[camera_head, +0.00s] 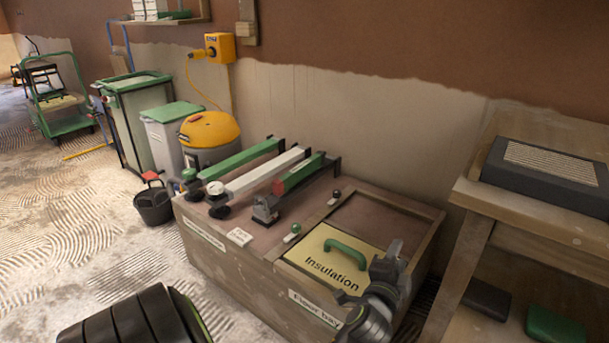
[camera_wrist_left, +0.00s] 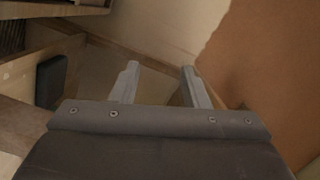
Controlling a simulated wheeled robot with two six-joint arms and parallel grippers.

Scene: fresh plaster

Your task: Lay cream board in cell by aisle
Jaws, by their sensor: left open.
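The cream board (camera_head: 323,264), printed "Insulation" with a green handle (camera_head: 345,252), lies flat in the front part of the framed opening at the right end of the wooden box (camera_head: 230,262). The back part of that opening (camera_head: 377,222) is bare and brownish. My left gripper (camera_head: 392,258) is at the board's right edge, apart from the green handle. In the left wrist view my left gripper (camera_wrist_left: 158,72) is open, with nothing between its two grey fingers. The board does not show in that view. My right gripper is not in view.
Green, white and red-ended tools (camera_head: 262,172) lie across the box's left part. Small knobs (camera_head: 296,229) stand on the divider. A wooden bench (camera_head: 535,220) with a dark grated block (camera_head: 553,170) stands close on the right. Bins and a yellow-topped drum (camera_head: 208,130) stand left.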

